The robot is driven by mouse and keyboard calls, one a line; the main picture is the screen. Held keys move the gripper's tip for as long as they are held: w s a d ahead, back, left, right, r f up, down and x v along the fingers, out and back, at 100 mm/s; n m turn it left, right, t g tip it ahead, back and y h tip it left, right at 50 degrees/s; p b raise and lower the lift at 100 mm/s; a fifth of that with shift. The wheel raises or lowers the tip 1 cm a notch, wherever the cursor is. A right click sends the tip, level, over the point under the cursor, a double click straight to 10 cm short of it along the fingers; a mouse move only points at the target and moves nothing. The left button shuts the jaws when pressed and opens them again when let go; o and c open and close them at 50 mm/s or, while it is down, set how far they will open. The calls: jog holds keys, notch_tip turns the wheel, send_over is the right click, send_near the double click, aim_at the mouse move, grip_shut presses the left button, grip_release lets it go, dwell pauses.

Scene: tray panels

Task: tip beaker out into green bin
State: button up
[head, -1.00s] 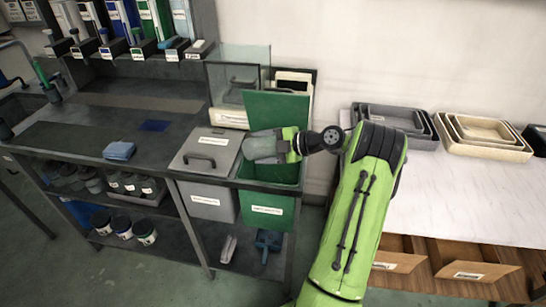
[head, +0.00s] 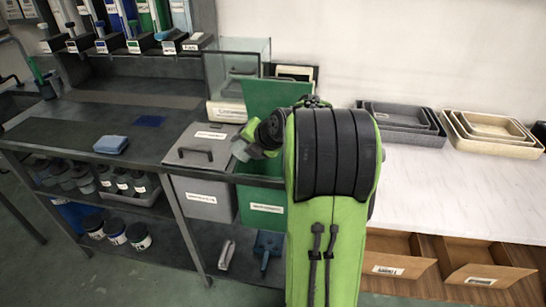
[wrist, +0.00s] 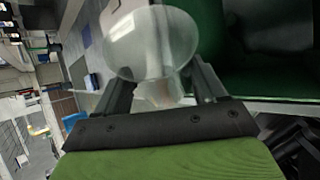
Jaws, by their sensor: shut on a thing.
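A clear, see-through beaker (wrist: 150,42) is between the two fingers of my gripper (wrist: 158,84) in the wrist view, its round end facing the camera. My gripper is shut on it. In the head view the beaker is a small pale patch (head: 240,149) beside my wrist, over the left edge of the green bin. The green bin (head: 261,208) stands in the bench frame with its green lid (head: 270,98) raised behind. My arm hides its right part. In the wrist view the bin's dark green inside (wrist: 278,70) is right of the beaker. Any contents are unclear.
A grey bin with a closed, handled lid (head: 203,148) stands directly left of the green bin. A glass-sided box (head: 235,75) is behind. A blue folded cloth (head: 111,144) lies on the bench. Nested trays (head: 400,118) stand on the white table at right.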

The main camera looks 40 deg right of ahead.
aim_at(238, 151)
jog(key=shift+a+f+n+h, duration=0.2)
jog(key=shift+f+n+h, duration=0.1)
jog(key=shift+h, duration=0.1)
jog(key=shift+w+a+r+n+h, duration=0.1)
jog(key=shift+r+n+h, duration=0.05)
jog(key=shift+n+h, duration=0.2)
jog(key=shift+a+r+n+g+h, duration=0.3)
jog(key=shift+a+r+n+h, duration=0.05)
jog(key=shift+a+h, duration=0.4)
jog(key=shift+w+a+f+n+h, duration=0.15)
jog(key=shift+a+f+n+h, duration=0.25)
jog(key=shift+a+f+h, duration=0.25)
jog(key=shift+w+a+r+n+h, duration=0.1)
jog(key=shift+a+r+n+h, duration=0.5)
jog(key=shift+h, duration=0.45)
jog(key=shift+a+r+n+h, duration=0.15)
jog(key=shift+n+h, duration=0.15)
jog(key=shift+h, duration=0.3)
